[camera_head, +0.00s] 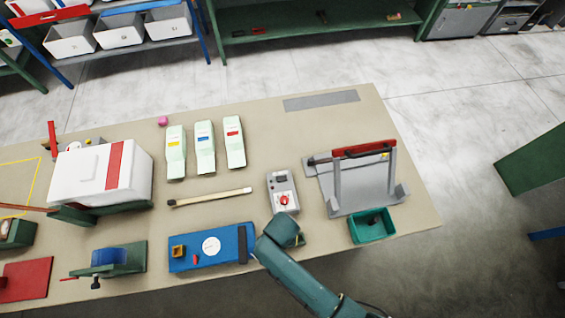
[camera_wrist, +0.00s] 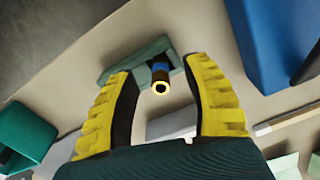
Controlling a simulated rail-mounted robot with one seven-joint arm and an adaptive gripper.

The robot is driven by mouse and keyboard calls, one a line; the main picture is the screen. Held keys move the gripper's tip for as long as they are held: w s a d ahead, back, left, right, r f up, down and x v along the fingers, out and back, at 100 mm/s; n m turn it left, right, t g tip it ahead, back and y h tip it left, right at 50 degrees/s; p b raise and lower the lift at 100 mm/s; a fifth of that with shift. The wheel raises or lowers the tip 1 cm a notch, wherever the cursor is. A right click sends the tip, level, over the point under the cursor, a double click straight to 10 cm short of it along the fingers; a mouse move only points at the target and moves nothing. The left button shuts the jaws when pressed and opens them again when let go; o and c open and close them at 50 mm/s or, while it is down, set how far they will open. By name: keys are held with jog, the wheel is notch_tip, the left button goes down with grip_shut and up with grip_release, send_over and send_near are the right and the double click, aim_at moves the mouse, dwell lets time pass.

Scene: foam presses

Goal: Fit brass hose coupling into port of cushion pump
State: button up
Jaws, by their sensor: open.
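The brass hose coupling (camera_wrist: 161,87) shows in the wrist view as a small tube with a bright brass rim, a dark hole and a blue band. It stands out from a grey-green holder (camera_wrist: 115,69). My gripper (camera_wrist: 160,68) is open, with its yellow fingers on either side of the coupling and gaps on both sides. In the head view my arm hides the coupling and the fingers. A blue unit (camera_head: 223,262) with a white disc and a brass-coloured block (camera_head: 178,251) lies left of my arm and looks like the pump. I cannot make out its port opening.
A grey control box (camera_head: 282,190) with a red knob stands just behind my gripper. A green tray (camera_head: 372,238) and a grey press frame (camera_head: 325,190) are to the right. A wooden stick (camera_head: 210,197) and several pale green packs (camera_head: 205,150) lie behind the blue unit.

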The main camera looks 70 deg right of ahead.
jog(key=shift+f, duration=0.45)
grip_shut()
